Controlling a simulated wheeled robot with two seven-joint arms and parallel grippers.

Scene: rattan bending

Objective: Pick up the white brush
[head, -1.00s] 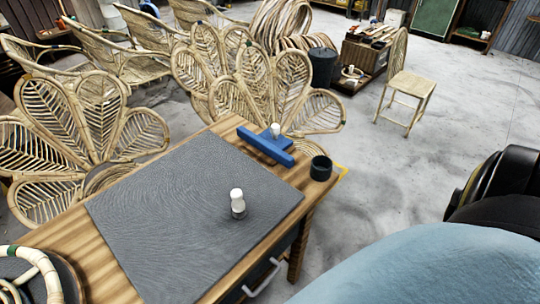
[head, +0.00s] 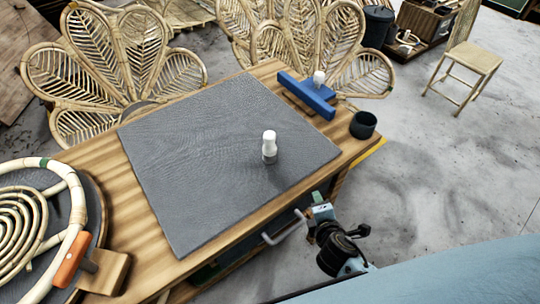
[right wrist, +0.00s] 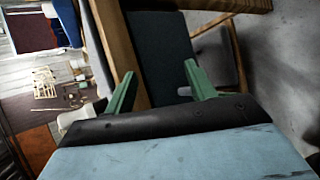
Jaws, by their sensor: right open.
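A small upright white object with a grey lower part, which looks like the white brush (head: 269,147), stands on the dark grey mat (head: 190,160) on the wooden table. My right gripper (head: 320,208) is in front of the table's near edge, by the drawer handle, apart from the brush and to its lower right. In the right wrist view its two green fingers (right wrist: 160,85) are spread with nothing between them. The brush cannot be made out in the right wrist view. My left gripper is not in view.
A blue tool with a white knob (head: 308,95) and a dark cup (head: 363,124) stand at the table's right end. A rattan coil in a ring (head: 25,225) and an orange-handled tool (head: 70,260) lie at the left. A drawer handle (head: 284,228) juts from the table front. The mat around the brush is clear.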

